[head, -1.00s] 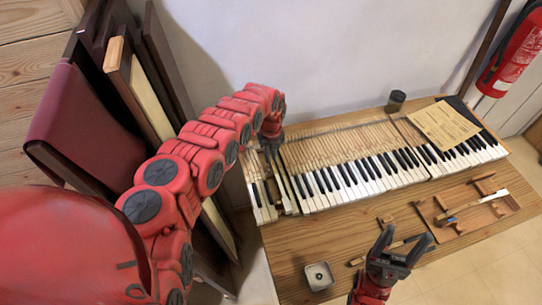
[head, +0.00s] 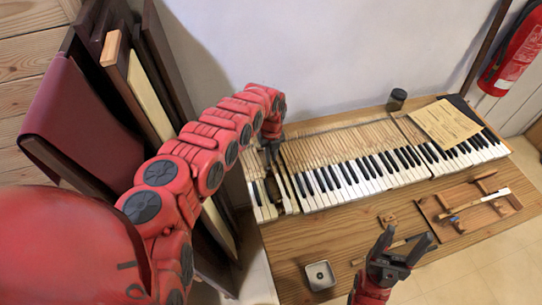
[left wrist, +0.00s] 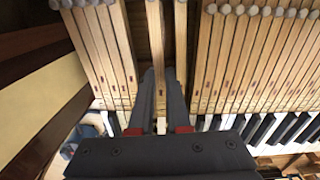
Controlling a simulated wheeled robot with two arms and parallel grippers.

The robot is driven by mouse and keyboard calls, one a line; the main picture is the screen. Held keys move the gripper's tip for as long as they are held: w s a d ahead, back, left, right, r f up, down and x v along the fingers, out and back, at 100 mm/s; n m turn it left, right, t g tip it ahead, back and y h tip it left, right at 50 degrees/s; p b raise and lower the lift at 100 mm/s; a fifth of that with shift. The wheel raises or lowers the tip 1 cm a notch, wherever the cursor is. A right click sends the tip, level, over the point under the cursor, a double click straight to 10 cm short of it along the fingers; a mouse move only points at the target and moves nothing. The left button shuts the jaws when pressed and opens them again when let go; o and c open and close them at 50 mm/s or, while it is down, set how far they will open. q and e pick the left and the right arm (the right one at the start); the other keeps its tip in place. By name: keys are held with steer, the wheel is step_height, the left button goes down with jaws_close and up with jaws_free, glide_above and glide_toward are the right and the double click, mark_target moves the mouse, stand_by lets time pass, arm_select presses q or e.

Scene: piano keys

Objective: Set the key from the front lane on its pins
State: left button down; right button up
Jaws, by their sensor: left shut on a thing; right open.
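My left gripper (left wrist: 160,76) is shut on a long wooden key (left wrist: 154,35) at the left end of the keyboard. In the left wrist view the key runs between the two fingers, with dark gaps beside it. Its pale front end shows below the fingers; its pins are hidden, so I cannot tell how it sits on them. In the head view the left gripper (head: 270,150) is over the back part of the keys and mostly hides the held key. My right gripper (head: 398,246) is open and empty above the front of the table.
The keyboard (head: 350,178) stretches right on the wooden table (head: 290,250). A wooden tray (head: 435,222) with pieces and a key lies at the right. A thin wooden stick (head: 364,259) lies beside the right gripper.

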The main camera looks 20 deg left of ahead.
arm_select(q)
steer(key=shift+f, duration=0.2)
stand_by(0.3)
steer(key=c, duration=1.2)
jaws_free()
steer(key=shift+r+p, duration=0.65)
steer(key=shift+r, duration=0.55)
